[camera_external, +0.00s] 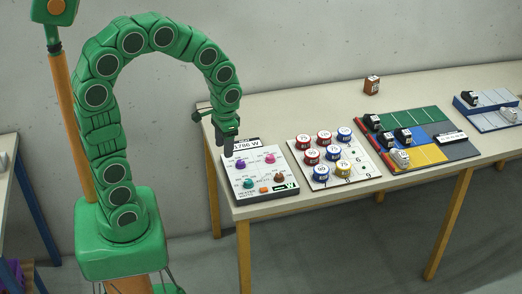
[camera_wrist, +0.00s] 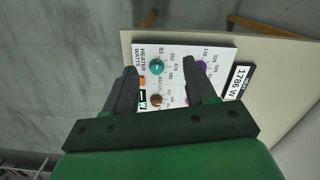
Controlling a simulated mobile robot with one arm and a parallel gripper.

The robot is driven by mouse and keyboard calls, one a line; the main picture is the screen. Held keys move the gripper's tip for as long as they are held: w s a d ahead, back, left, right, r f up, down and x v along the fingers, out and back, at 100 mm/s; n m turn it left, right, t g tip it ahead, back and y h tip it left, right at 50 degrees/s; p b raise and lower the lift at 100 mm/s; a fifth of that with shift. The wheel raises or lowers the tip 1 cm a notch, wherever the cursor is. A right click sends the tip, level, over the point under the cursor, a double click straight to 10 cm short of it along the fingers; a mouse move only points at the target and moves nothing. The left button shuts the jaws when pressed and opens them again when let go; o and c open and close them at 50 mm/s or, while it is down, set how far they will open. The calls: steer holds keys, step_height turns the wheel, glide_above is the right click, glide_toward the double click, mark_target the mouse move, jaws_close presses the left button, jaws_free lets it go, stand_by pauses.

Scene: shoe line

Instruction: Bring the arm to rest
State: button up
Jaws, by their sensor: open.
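My green segmented arm arches over to the right from its base in the external view. My gripper (camera_external: 231,150) points down above the back left of a white heater panel (camera_external: 268,197) on the table. In the wrist view my gripper (camera_wrist: 161,75) has its two dark fingers apart, with nothing held between them. Below them the heater panel (camera_wrist: 222,55) shows a teal knob (camera_wrist: 157,67), a brown knob (camera_wrist: 155,100) and a purple knob, partly covered by a finger. I cannot tell whether the fingers touch the panel.
A long table (camera_external: 330,98) runs rightward. The table's back strip is mostly clear.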

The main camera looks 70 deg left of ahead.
steer(key=s+d+r+m, duration=0.1)
steer(key=s+d+r, duration=0.2)
steer(key=s, duration=0.6)
steer(key=s+d+r+m+g, duration=0.1)
steer(key=s+d+r, duration=0.2)
steer(key=s+d, duration=0.4)
steer(key=s, duration=0.3)
steer(key=shift+d, duration=0.15)
stand_by(0.9)
